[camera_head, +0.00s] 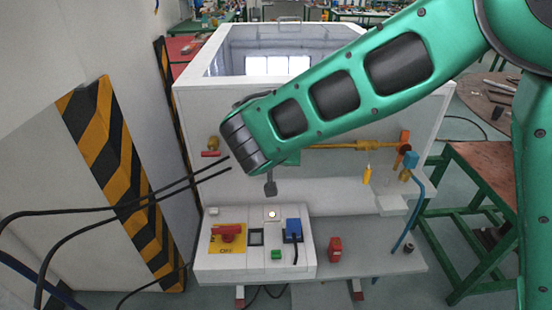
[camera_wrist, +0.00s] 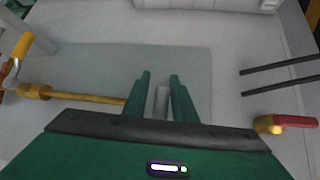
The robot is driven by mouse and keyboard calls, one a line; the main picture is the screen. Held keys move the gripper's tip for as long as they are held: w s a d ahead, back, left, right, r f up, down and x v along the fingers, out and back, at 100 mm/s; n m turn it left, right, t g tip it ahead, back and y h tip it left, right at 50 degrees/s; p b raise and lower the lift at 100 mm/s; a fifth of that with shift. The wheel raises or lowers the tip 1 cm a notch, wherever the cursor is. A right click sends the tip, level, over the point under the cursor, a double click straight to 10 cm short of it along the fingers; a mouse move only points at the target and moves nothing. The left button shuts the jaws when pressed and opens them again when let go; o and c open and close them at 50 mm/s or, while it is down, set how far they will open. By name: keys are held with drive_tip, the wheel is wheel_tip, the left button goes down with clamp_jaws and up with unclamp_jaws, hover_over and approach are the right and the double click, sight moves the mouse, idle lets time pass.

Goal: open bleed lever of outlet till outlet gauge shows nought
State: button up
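A short red lever (camera_head: 210,154) on a brass fitting (camera_head: 213,142) is at the left of the white machine's front. In the wrist view the red lever (camera_wrist: 293,120) is at the right, apart from my fingers. A yellow lever (camera_head: 367,174) hangs below the brass pipe (camera_head: 350,146) at the right. I cannot tell which is the outlet bleed lever. My gripper (camera_wrist: 160,77) has its two fingers parted in front of the machine's front, with a grey cylinder (camera_wrist: 161,100) showing between them, seemingly untouched. My arm hides part of the front. No gauge reading is legible.
A control box (camera_head: 208,263) with a red switch (camera_head: 227,232) and a small round dial (camera_head: 272,214) stands below. Black cables (camera_head: 100,210) cross the left, near a striped barrier (camera_head: 120,165).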

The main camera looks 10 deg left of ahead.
drive_tip(key=shift+o, duration=0.3)
drive_tip(key=shift+w+r, duration=0.1)
drive_tip(key=shift+r, duration=0.1)
drive_tip(key=v, duration=1)
drive_tip(key=shift+s+r, duration=0.15)
drive_tip(key=shift+s, duration=0.15)
